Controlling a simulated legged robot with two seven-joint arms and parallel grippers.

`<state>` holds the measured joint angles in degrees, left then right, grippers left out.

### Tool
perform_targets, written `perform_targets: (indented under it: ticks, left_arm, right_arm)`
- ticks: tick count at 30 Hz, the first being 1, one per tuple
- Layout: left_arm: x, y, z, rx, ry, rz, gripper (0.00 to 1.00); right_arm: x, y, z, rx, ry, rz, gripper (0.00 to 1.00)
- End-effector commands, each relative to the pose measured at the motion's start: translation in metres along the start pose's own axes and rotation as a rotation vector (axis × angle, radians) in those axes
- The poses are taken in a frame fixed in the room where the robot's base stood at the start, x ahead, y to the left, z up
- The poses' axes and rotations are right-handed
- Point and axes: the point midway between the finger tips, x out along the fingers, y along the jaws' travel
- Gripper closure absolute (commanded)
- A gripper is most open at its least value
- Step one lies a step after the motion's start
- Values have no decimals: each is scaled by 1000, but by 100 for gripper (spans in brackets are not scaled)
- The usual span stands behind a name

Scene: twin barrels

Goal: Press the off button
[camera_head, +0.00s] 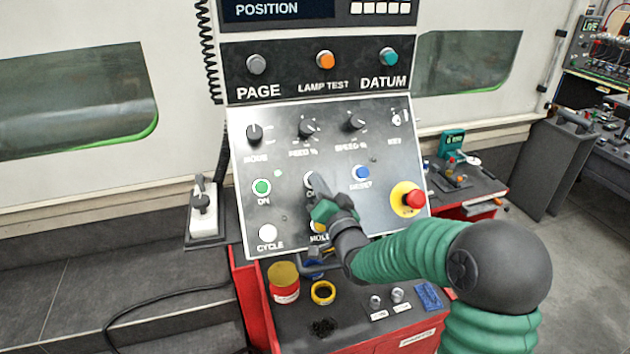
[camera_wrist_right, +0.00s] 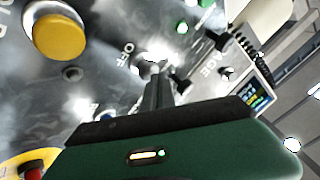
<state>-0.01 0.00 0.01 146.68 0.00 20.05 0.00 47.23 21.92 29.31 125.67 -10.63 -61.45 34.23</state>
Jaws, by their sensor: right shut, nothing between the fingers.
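The off button (camera_head: 309,177) is in the middle row of the grey control panel (camera_head: 285,215), right of the green ON button (camera_head: 261,187). My right gripper (camera_head: 318,182) is shut and empty, its tip over the off button and hiding most of it and its label. In the right wrist view, the shut fingers (camera_wrist_right: 155,72) point at the button beside the OFF lettering (camera_wrist_right: 126,56). I cannot tell whether the tip touches the button. My left gripper is out of view.
A blue RESET button (camera_head: 361,173) and a red emergency stop (camera_head: 413,198) are to the right. A white CYCLE button (camera_head: 268,233) and a yellow button (camera_wrist_right: 60,37) are nearby. Knobs (camera_head: 254,132) line the upper row. A red cart with small items stands below.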

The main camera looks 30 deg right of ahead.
Motion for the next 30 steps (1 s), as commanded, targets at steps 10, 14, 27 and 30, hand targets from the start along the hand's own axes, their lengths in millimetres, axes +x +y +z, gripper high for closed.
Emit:
perform_targets:
  ticks: [10, 14, 27, 30]
  left_arm:
    - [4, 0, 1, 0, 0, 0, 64]
    - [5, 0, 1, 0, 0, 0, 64]
    - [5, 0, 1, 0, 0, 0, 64]
    - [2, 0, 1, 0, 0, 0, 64]
  right_arm:
    - [3, 2, 3, 0, -1, 0, 100]
    - [4, 3, 4, 0, -1, -1, 100]
    - [5, 3, 4, 0, -2, 0, 100]
    - [2, 1, 2, 0, -3, 0, 100]
